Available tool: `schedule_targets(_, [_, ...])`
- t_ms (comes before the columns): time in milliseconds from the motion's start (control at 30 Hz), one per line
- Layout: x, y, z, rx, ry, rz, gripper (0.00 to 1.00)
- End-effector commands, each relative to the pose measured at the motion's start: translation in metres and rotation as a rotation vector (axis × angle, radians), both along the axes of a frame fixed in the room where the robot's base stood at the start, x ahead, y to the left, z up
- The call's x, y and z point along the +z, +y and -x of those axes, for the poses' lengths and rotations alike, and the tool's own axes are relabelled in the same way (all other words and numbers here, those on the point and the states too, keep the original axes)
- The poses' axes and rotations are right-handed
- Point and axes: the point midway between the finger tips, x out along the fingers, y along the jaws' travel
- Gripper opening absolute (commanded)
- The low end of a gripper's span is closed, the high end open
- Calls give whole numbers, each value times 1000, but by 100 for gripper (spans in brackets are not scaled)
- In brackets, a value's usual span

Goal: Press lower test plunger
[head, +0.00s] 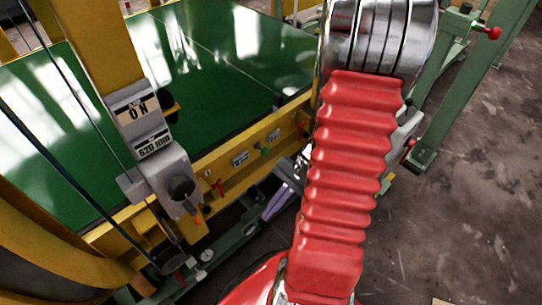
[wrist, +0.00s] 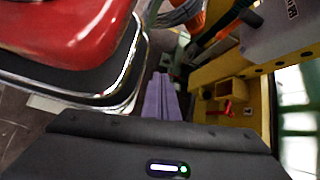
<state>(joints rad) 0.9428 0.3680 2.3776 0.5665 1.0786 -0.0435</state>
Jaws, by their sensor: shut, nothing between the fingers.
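My gripper's purple fingers (wrist: 161,97) are together with nothing between them in the wrist view. In the head view my gripper (head: 275,205) shows partly beside my red arm, below the yellow rail (head: 230,168). The rail carries small label plates, a green knob (head: 264,152) and a small red part (head: 217,185). I cannot tell which part is the lower test plunger. In the wrist view a red part (wrist: 227,107) sits on the yellow frame (wrist: 252,95), right of my fingertips and apart from them.
A grey box (head: 172,175) with a black knob and the labels ON and 620 mm hangs on a yellow post at left. Green panels (head: 215,70) lie behind the rail. Green legs stand at right. Bare concrete floor (head: 470,210) lies right of my arm.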

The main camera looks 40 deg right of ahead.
Motion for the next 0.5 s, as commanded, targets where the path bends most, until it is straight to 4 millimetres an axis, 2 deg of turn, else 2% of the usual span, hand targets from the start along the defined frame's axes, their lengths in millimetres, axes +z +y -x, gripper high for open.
schedule_targets(500, [-50,-21,-17,-524,14,-424,0])
